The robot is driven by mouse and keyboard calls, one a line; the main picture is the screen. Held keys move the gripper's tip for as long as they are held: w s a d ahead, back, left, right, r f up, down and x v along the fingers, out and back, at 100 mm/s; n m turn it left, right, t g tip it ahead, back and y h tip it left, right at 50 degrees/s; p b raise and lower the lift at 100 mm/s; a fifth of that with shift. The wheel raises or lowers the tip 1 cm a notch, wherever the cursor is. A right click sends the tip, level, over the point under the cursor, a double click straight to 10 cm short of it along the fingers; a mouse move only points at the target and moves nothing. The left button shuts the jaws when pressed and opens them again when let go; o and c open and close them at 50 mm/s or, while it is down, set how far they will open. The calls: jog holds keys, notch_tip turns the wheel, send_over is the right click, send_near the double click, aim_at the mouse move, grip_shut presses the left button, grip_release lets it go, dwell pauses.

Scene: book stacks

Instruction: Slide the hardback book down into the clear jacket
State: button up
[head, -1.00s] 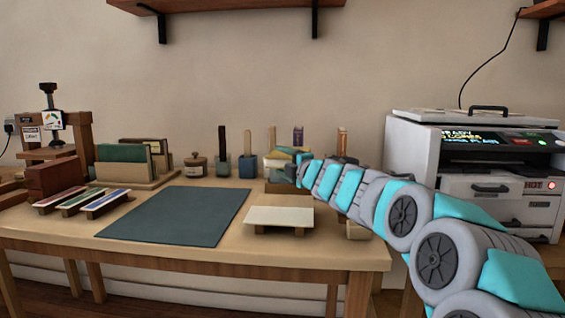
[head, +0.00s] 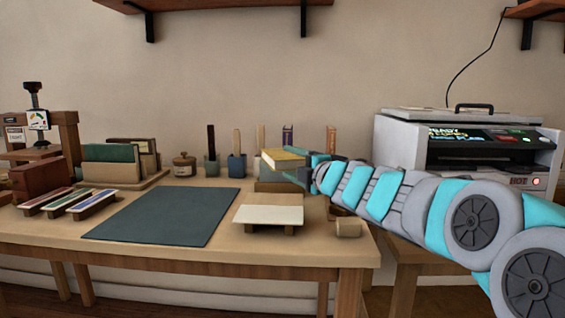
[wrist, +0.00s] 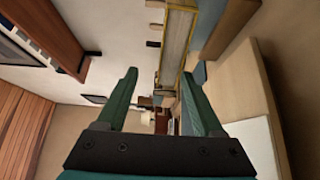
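The hardback book (head: 284,157), with a yellow cover, lies roughly flat and a little tilted above a wooden block (head: 278,187) at the back of the table. In the wrist view its pale page edge and yellow cover edges (wrist: 178,40) show just beyond the fingers. My gripper (head: 312,168) is at the book's right end. In the wrist view my gripper (wrist: 162,74) has its two green fingers wide apart, with a clear gap beside the book. The right finger overlaps the book's near end; contact is unclear. I cannot make out the clear jacket with certainty; the area under the book is partly hidden.
A low white-topped stand (head: 268,214) and a dark mat (head: 165,215) lie in front. Pots with upright sticks (head: 237,163) stand behind at the left. A small wooden piece (head: 348,228) is near the right edge. A grey machine (head: 455,145) stands at the right.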

jog(key=shift+v, duration=1)
jog(key=shift+r, duration=0.1)
jog(key=o, duration=0.5)
jog(key=v, duration=0.7)
jog(key=shift+s+d, duration=0.25)
jog(key=shift+s, duration=0.05)
